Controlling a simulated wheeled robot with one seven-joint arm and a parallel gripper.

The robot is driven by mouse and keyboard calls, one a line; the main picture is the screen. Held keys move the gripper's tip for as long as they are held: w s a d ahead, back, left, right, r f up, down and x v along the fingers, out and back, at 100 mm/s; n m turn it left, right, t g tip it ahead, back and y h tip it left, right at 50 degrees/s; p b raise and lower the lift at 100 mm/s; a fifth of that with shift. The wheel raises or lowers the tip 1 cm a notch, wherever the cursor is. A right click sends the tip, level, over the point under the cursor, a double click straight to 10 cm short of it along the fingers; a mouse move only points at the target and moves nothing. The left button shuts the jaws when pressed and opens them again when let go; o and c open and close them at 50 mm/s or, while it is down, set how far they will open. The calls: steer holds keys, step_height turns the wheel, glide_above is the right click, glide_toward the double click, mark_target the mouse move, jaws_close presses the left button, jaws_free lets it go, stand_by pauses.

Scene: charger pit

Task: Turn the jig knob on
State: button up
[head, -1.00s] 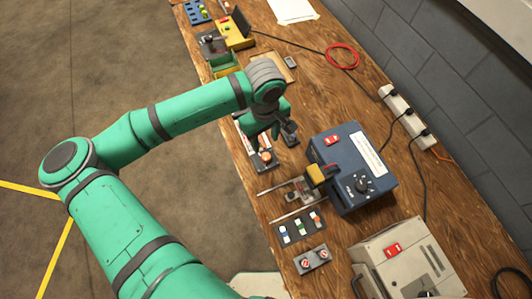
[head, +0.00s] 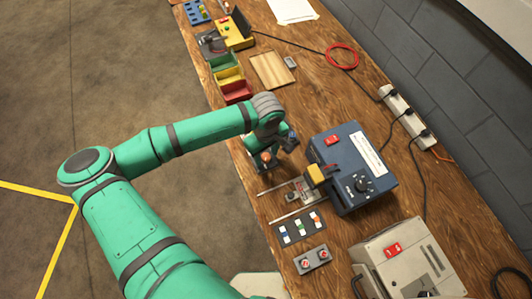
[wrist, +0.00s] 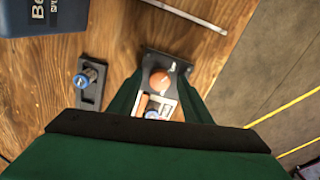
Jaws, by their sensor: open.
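In the wrist view, a round copper-orange knob (wrist: 159,80) sits on a dark plate (wrist: 150,58) with pale metal parts and a blue-tipped piece. It shows partly beside my gripper in the head view (head: 266,157). A blue knob (wrist: 84,79) on a small grey plate lies left of it in the wrist view. I cannot tell from labels which is the jig knob. My gripper (wrist: 163,88) is open, with one finger on either side of the dark plate. Contact with the copper-orange knob cannot be made out. The gripper partly hides the plate in the head view.
A blue box (head: 345,150) with a black dial (head: 363,184) and red switch stands right of my gripper. A rail fixture with a yellow block (head: 316,175), a switch plate (head: 300,228) and a grey box (head: 405,265) are nearer. Coloured bins (head: 228,75) lie farther back.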

steer(key=c, duration=1.1)
steer(key=shift+o, duration=0.2)
steer(key=shift+m, duration=0.3)
steer(key=m, duration=1)
steer(key=shift+a, duration=0.1)
steer(key=m, duration=1.3)
steer(key=shift+w, duration=0.1)
steer(key=shift+m, duration=0.3)
